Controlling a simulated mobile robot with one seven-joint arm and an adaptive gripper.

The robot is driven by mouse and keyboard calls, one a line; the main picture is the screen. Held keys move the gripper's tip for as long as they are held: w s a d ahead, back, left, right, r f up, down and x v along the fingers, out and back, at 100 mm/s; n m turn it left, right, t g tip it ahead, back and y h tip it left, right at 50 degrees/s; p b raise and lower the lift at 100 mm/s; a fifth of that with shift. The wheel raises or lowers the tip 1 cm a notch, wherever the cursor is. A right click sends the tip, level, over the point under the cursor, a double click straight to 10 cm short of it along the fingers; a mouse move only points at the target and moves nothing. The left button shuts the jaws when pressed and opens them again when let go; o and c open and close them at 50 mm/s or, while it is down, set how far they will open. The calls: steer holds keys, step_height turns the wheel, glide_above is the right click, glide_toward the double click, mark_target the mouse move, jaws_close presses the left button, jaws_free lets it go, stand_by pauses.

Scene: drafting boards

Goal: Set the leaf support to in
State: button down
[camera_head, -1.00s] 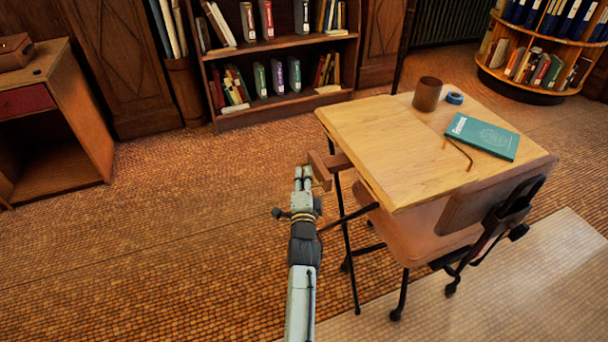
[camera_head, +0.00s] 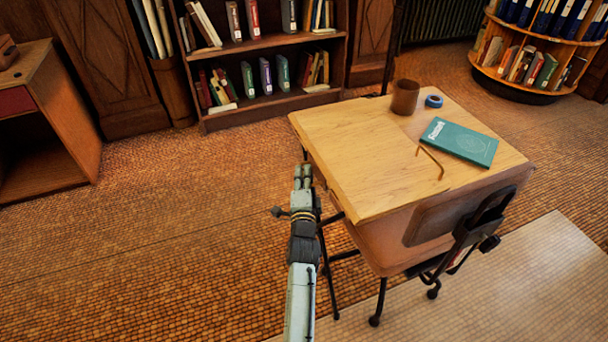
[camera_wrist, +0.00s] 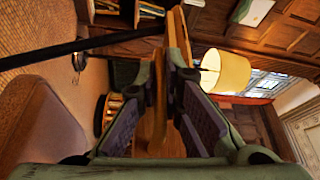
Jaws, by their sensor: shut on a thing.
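The desk (camera_head: 350,150) has a pale wooden top. In the head view my gripper (camera_head: 303,172) is at its left edge, just below the top. In the wrist view my gripper (camera_wrist: 168,85) is shut on the leaf support (camera_wrist: 159,112), a narrow wooden bar between the two fingers. In the head view the leaf support is largely hidden by the gripper and the desk edge, so its exact angle cannot be told there.
On the desk are a brown cup (camera_head: 405,97), blue tape (camera_head: 434,101), a teal book (camera_head: 460,142) and a bent brass rod (camera_head: 431,162). A chair (camera_head: 385,245) stands in front. A bookcase (camera_head: 270,105) stands behind. The floor at left is clear.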

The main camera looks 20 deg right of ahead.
steer(key=shift+d+r, duration=0.15)
steer(key=shift+d, duration=0.1)
steer(key=c, duration=1.7)
jaws_free()
steer(key=v, duration=0.7)
steer(key=shift+s+a, duration=0.1)
steer(key=shift+s, duration=0.1)
